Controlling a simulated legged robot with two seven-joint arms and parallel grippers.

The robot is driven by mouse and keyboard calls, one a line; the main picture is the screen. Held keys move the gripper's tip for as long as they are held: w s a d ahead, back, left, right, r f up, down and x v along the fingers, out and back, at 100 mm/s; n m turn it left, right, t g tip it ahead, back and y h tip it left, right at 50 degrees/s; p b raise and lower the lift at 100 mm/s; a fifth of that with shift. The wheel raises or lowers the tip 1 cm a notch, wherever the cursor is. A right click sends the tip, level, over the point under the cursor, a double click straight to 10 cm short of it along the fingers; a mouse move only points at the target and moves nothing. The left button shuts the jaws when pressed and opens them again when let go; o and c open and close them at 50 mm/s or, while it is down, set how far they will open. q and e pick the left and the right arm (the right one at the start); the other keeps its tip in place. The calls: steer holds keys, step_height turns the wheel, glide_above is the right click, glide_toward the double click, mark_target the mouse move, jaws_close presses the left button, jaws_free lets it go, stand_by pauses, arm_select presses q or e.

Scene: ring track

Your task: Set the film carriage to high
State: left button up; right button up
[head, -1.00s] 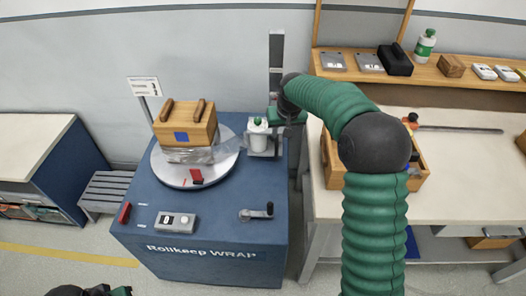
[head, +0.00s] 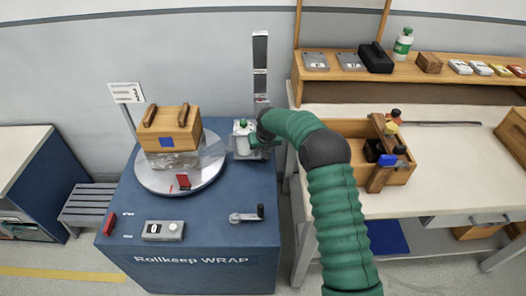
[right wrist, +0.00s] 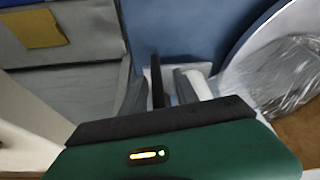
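The film carriage (head: 242,127), a pale unit with a green-topped roll, sits low on the upright mast (head: 260,55) at the back right of the blue wrapping machine. Clear film runs from it to the wrapped load. My right gripper (head: 258,149) is at the carriage's right side, partly hidden by its wrist. In the right wrist view its grey fingers (right wrist: 160,92) reach down around a dark upright bar (right wrist: 157,80); whether they press on it is unclear. My left gripper is not in view.
A wooden box (head: 172,130) stands on the round turntable (head: 152,182) left of the carriage. A crank (head: 246,215) and a control box (head: 163,230) are on the machine's front top. A workbench (head: 450,160) with a wooden crate (head: 338,128) stands right.

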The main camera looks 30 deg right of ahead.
steer(key=shift+d+f, duration=0.1)
steer(key=shift+d, duration=0.25)
jaws_close()
steer(key=shift+a, duration=0.1)
stand_by(0.9)
